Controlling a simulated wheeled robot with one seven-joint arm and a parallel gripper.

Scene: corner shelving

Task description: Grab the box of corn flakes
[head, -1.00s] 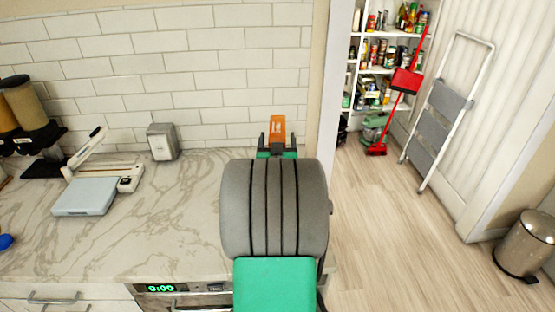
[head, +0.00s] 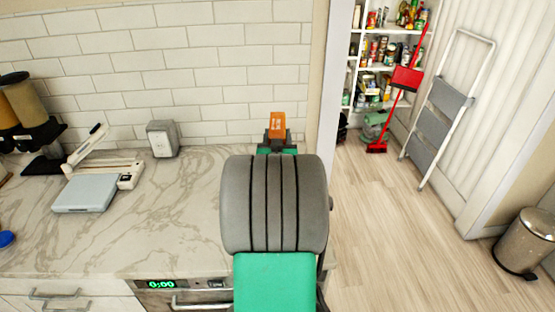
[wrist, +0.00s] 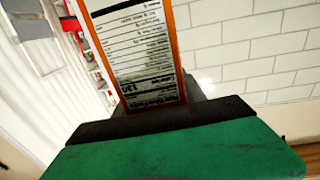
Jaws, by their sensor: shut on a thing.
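The corn flakes box (head: 277,124) is orange and shows above the tip of my arm in the head view. In the wrist view the box (wrist: 135,50) shows its white nutrition panel, upside down, with orange edges. My gripper (head: 277,142) is shut on the box, at the end shown lowest in the wrist view. The gripper's dark jaw parts (wrist: 160,116) sit against that end. My arm hides what lies under the gripper in the head view, and the brand side of the box is too small to read.
The marble counter (head: 170,220) spreads to the left, with a white scale (head: 85,192), a grey box-like device (head: 162,139) and dispensers (head: 28,110). A tiled wall (head: 190,70) stands behind. At right are pantry shelves (head: 385,42), a red broom (head: 405,80), a step ladder (head: 444,110) and open floor.

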